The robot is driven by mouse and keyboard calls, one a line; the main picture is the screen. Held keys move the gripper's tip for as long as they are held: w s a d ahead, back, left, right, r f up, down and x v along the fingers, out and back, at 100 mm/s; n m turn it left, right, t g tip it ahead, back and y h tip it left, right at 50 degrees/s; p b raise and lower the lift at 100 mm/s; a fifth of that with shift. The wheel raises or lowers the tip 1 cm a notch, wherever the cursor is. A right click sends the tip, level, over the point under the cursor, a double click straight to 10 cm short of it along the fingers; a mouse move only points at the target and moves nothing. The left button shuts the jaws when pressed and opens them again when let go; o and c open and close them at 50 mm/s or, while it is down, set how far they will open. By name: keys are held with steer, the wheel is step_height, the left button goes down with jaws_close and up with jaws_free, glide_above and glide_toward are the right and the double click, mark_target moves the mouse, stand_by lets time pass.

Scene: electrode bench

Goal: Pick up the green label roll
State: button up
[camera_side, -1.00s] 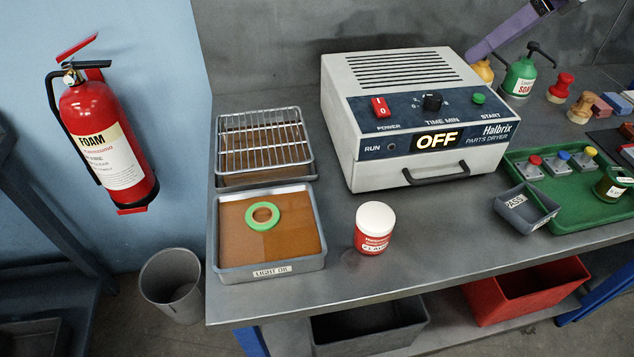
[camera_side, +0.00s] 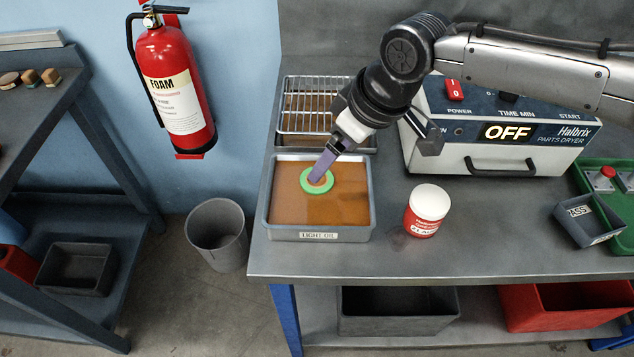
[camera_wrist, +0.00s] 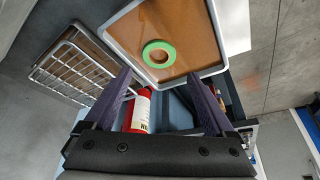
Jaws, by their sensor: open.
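The green label roll (camera_side: 317,190) lies flat in the tray of brown liquid (camera_side: 371,205), marked LIGHT OIL or similar, at the left of the bench. My gripper (camera_side: 317,178) reaches down from the upper right, and its purple fingers overlap the roll in the side view. Whether they touch it cannot be told there. In the wrist view the roll (camera_wrist: 147,54) shows whole, just beyond the fingertips of my gripper (camera_wrist: 161,78). The two fingers stand wide apart with nothing between them.
A wire rack (camera_side: 305,122) sits on a tray behind. A red jar with a white lid (camera_side: 425,212) stands right of the oil tray. The parts dryer (camera_side: 490,140), showing OFF, stands at the back right, partly behind my arm. A grey bin (camera_side: 217,235) is on the floor.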

mark_target(320, 181)
steer(key=x, duration=0.8)
steer(key=shift+d+f, duration=0.1)
steer(key=shift+f, duration=0.25)
steer(key=c, duration=1.1)
